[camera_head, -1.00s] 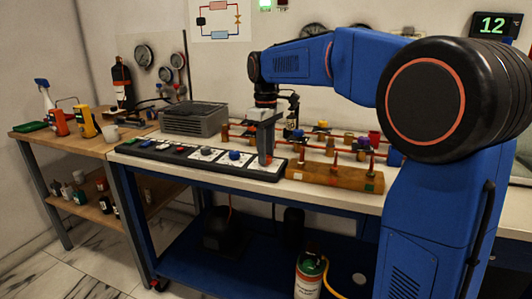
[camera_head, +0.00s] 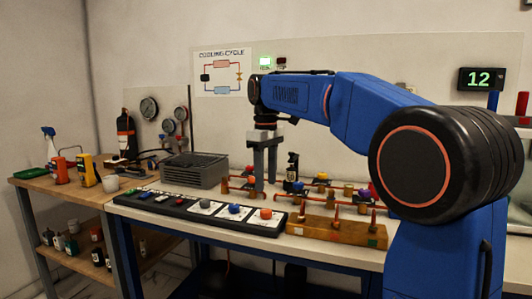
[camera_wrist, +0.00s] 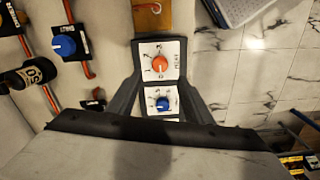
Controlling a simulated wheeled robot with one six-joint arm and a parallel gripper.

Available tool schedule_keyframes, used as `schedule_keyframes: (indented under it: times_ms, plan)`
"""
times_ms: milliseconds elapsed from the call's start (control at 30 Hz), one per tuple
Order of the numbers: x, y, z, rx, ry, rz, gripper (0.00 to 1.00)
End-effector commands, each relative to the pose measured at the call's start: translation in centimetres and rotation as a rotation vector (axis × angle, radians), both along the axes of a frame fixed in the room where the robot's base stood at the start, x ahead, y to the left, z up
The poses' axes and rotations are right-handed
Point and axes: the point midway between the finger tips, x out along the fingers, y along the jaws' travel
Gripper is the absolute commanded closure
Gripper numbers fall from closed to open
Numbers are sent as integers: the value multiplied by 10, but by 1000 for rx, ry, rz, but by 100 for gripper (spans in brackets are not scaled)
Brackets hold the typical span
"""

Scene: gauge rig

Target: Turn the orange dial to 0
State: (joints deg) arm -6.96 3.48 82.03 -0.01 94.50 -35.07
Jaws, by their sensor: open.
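The orange dial (camera_head: 266,213) is at the right end of the black control strip (camera_head: 180,206), on a white plate. In the wrist view the orange dial (camera_wrist: 160,64) shows between my fingers, with printed numbers around it and 0 apparently at its lower edge in the picture. I cannot read its pointer surely. My gripper (camera_head: 265,188) is open and empty, pointing down above and behind the dial, apart from it. A blue dial (camera_wrist: 162,104) on the adjoining plate also shows between the fingers.
A wooden block (camera_head: 335,232) with upright pegs stands right of the strip. Red pipes with coloured knobs (camera_head: 322,176) lie behind. A grey box (camera_head: 194,169) stands behind the strip. A dark bottle (camera_head: 293,167) stands close right of my gripper.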

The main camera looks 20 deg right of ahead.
Motion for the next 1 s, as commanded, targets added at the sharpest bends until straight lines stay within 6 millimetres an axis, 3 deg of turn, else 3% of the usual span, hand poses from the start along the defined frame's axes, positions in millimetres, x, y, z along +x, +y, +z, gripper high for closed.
schedule_keyframes:
  times_ms: [200,400,600,1000]
  plan:
    - [1,0,43,1,-4,0,54]
    - [1,0,70,0,-1,0,54]
    - [0,0,81,0,0,0,54]
    - [-4,-1,81,1,-6,-8,54]
